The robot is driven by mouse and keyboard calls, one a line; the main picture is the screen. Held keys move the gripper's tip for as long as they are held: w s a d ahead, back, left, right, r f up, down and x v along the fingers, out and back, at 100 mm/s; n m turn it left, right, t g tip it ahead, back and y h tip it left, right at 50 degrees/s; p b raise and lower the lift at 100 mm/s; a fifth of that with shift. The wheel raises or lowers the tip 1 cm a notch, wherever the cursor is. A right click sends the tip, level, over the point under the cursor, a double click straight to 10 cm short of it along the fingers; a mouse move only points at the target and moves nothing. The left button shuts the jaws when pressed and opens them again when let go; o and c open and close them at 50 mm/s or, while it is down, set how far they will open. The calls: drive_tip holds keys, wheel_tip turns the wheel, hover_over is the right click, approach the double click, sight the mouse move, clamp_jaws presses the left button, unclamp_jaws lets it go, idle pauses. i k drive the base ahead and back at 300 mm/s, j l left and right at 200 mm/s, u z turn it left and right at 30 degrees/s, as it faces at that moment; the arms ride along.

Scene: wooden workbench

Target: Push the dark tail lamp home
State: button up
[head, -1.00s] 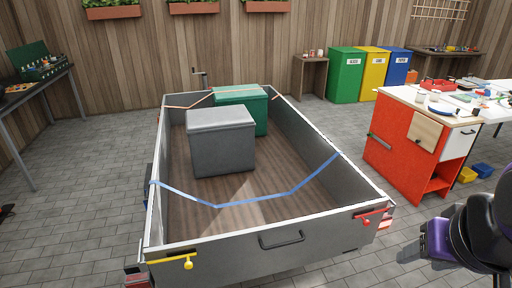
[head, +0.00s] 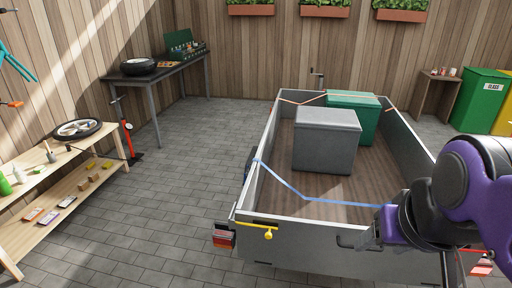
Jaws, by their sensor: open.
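The left tail lamp (head: 223,239) is a small red block in a dark housing at the trailer's rear left corner. The right tail lamp (head: 482,266) is at the rear right corner, partly behind my arm, and looks paler and brighter. I cannot tell how deep either lamp sits. My gripper (head: 369,237) is at the end of my purple and black arm, by the tailgate. It is open, with no object seen in it; its fingers are small and dark. It is well to the right of the left lamp.
The trailer (head: 310,258) holds a grey box (head: 325,140) and a green box (head: 367,118). A yellow latch (head: 268,234) sticks out beside the left lamp. A wooden bench (head: 50,205) with a wheel (head: 77,129) stands left. Paving between bench and trailer is clear.

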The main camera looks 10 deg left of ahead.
sight(226, 239)
drive_tip(key=j+u, duration=0.1)
drive_tip(key=u, duration=0.35)
drive_tip(key=j+u, duration=0.1)
drive_tip(key=u, duration=0.35)
